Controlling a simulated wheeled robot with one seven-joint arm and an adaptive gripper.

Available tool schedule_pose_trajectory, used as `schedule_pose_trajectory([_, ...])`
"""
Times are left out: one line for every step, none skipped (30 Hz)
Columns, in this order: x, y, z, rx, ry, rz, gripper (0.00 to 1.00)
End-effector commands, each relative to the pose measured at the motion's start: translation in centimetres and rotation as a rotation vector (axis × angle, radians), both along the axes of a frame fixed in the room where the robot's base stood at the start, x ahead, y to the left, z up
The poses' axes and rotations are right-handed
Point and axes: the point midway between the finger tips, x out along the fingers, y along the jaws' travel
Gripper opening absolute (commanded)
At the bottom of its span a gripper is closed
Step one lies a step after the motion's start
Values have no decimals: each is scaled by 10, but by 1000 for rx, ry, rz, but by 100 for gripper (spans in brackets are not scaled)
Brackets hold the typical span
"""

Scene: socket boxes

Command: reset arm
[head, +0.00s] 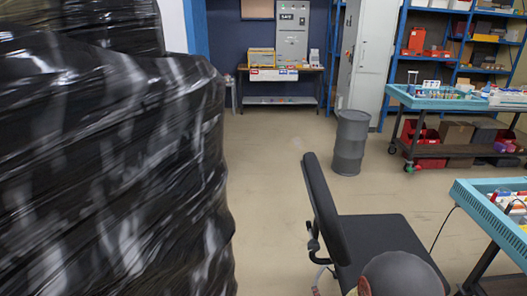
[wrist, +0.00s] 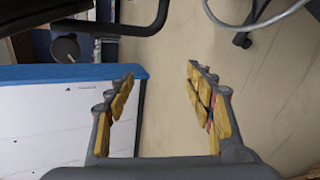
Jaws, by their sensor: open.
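My gripper (wrist: 160,92) shows in the wrist view with its two yellow-padded fingers spread wide apart. It is open and nothing is between the fingers except a view of the floor beyond. A white panel with a blue edge (wrist: 70,110) lies behind the left finger. In the head view the fingers are not visible. A rounded grey part at the bottom, right of centre, looks like part of my arm.
Black-wrapped stacked goods (head: 110,170) fill the left. A black chair (head: 380,240) stands close in front. A grey bin (head: 350,142), blue-topped carts (head: 440,98) and shelves (head: 450,45) are farther right. Bare floor (head: 270,190) lies between goods and chair.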

Motion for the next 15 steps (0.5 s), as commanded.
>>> schedule_pose_trajectory([-9, 0, -14, 90, 87, -47, 53])
schedule_pose_trajectory([-14, 0, -22, 146, 139, -82, 53])
schedule_pose_trajectory([-22, 0, -30, 218, 207, -132, 53])
schedule_pose_trajectory([-28, 0, -34, 269, 256, -172, 53])
schedule_pose_trajectory([-33, 0, -36, 318, 300, -214, 53])
schedule_pose_trajectory([-41, 0, -37, 381, 357, -273, 53])
schedule_pose_trajectory([-46, 0, -35, 426, 396, -319, 53])
schedule_pose_trajectory([-51, 0, -33, 469, 434, -367, 53])
schedule_pose_trajectory([-58, 0, -28, 522, 481, -432, 53])
schedule_pose_trajectory([-64, 0, -23, 561, 514, -482, 53])
schedule_pose_trajectory([-70, 0, -18, 598, 545, -534, 53])
schedule_pose_trajectory([-77, 0, -8, 646, 583, -604, 53])
schedule_pose_trajectory([-83, 0, 0, 678, 609, -657, 53])
schedule_pose_trajectory([-90, 0, 9, 711, 633, -710, 53])
schedule_pose_trajectory([-98, 0, 23, 751, 660, -782, 53])
